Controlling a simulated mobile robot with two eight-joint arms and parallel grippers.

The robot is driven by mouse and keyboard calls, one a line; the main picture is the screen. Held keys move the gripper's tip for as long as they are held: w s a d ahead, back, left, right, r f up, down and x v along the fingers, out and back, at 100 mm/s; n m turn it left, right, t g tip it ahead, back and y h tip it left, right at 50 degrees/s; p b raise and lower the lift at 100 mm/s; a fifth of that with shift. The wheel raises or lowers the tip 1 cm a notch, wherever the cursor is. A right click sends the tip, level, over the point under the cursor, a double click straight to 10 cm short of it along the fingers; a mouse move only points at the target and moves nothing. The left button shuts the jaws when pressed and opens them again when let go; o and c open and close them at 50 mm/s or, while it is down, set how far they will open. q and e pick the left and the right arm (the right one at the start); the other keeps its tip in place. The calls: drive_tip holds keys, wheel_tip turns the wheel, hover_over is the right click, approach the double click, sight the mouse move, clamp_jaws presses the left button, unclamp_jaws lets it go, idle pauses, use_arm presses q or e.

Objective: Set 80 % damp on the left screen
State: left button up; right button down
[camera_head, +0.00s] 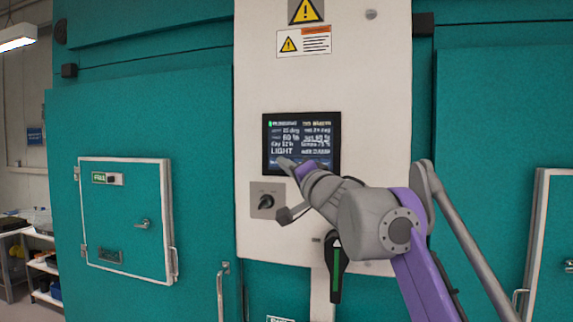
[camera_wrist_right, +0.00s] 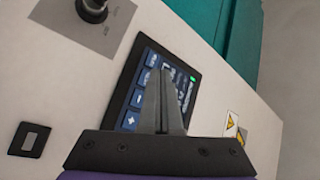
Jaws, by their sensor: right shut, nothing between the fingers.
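One dark screen (camera_head: 302,128) with light text is set in a white panel. It has a left column with a large LIGHT line and a right column; most figures are too small to read surely. My right gripper (camera_head: 285,162) is shut and empty, its tips before the screen's lower left part. In the right wrist view the screen (camera_wrist_right: 133,120) is tilted and shows blue buttons with plus and minus signs. There the shut fingers (camera_wrist_right: 159,80) cover part of it. Whether the tips touch the glass I cannot tell. My left gripper is out of view.
A rotary knob (camera_head: 266,202) sits below the screen, near my right wrist. A black handle with a green stripe (camera_head: 336,268) hangs lower. The white panel (camera_head: 375,100) stands between teal walls, with a small white-framed door (camera_head: 125,215) to the left.

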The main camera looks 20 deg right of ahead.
drive_tip(key=s+a, duration=0.1)
drive_tip(key=s, duration=0.1)
drive_tip(key=s+a, duration=0.1)
drive_tip(key=s, duration=0.1)
drive_tip(key=shift+a, duration=0.35)
drive_tip(key=shift+a, duration=0.1)
idle(3.0)
